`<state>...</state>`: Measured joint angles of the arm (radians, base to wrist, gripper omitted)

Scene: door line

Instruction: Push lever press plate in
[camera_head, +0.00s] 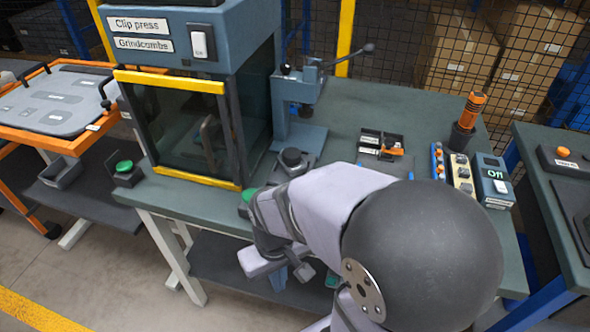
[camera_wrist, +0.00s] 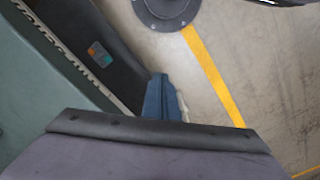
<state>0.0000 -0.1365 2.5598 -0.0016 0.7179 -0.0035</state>
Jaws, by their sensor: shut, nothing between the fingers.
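The lever press (camera_head: 301,92) is a blue-grey stand on the bench, right of the glazed clip press, with its lever arm and dark ball knob (camera_head: 368,48) reaching right. Its plate (camera_head: 306,163) juts from the base toward the bench's front and carries a round dark piece (camera_head: 292,157); my arm partly hides this area. My gripper (camera_head: 279,284) is shut and empty, hanging in front of the bench's front edge, apart from the plate. Its blue fingers (camera_wrist: 162,98) point down over the floor in the wrist view, where the plate does not show.
The clip press (camera_head: 190,125) stands left. A green button (camera_head: 247,196) sits on the bench edge beside my wrist. Right of the press are a small black tray (camera_head: 381,143), a screwdriver in a cup (camera_head: 467,120) and a box reading Off (camera_head: 492,180).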

